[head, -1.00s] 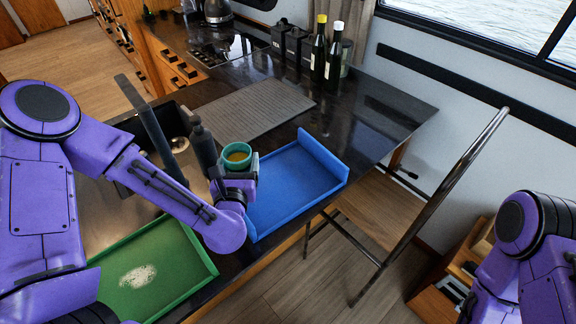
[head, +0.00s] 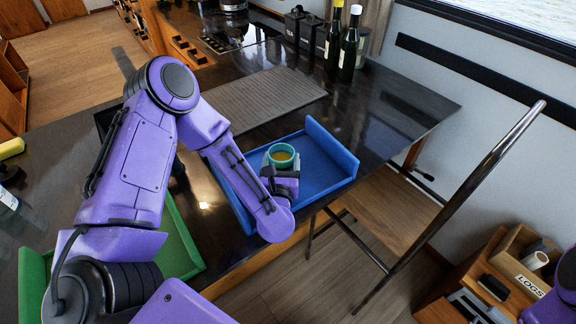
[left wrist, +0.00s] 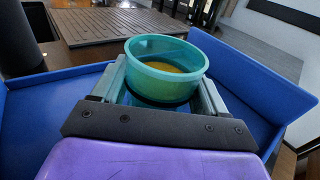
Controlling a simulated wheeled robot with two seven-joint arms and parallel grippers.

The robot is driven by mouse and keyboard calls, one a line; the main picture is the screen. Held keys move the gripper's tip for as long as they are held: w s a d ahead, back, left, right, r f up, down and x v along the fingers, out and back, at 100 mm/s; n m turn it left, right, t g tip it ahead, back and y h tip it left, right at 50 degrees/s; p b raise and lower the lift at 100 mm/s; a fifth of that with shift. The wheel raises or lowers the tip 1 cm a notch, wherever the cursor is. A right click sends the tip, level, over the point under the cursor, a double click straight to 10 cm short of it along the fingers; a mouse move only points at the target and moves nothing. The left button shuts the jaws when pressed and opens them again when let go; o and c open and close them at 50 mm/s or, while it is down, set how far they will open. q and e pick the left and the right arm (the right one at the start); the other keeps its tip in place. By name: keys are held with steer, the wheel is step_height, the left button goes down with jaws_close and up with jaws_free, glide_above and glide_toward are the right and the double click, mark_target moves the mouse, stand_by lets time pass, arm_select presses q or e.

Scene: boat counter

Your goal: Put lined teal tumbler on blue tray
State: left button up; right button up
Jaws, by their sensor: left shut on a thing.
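The teal tumbler (head: 281,156) is upright with something orange-yellow inside. In the left wrist view the tumbler (left wrist: 165,68) sits between the two fingers of my left gripper (left wrist: 160,90), which is shut on it. In the head view my left gripper (head: 279,172) holds it over the blue tray (head: 322,160). The tray's raised walls show on both sides of the gripper in the left wrist view (left wrist: 40,125). The tumbler's base is hidden, so I cannot tell whether it touches the tray. Of my right arm only a part shows at the right edge; its gripper is out of view.
A green tray (head: 180,250) lies left of the blue one, partly behind my left arm. A grey ribbed mat (head: 265,100) lies behind the blue tray. Two dark bottles (head: 349,45) stand at the back. A metal-framed chair (head: 480,165) stands right of the counter.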

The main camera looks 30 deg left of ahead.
arm_select(q)
steer(key=shift+w, duration=0.3)
steer(key=shift+w+f, duration=0.1)
steer(key=o, duration=1.5)
steer(key=shift+a, duration=0.1)
steer(key=shift+c, duration=0.2)
steer(key=shift+s, duration=0.25)
steer(key=shift+s+d, duration=0.1)
steer(key=shift+d, duration=0.2)
steer(key=b+v, duration=0.3)
steer(key=v, duration=0.4)
steer(key=shift+a, duration=0.1)
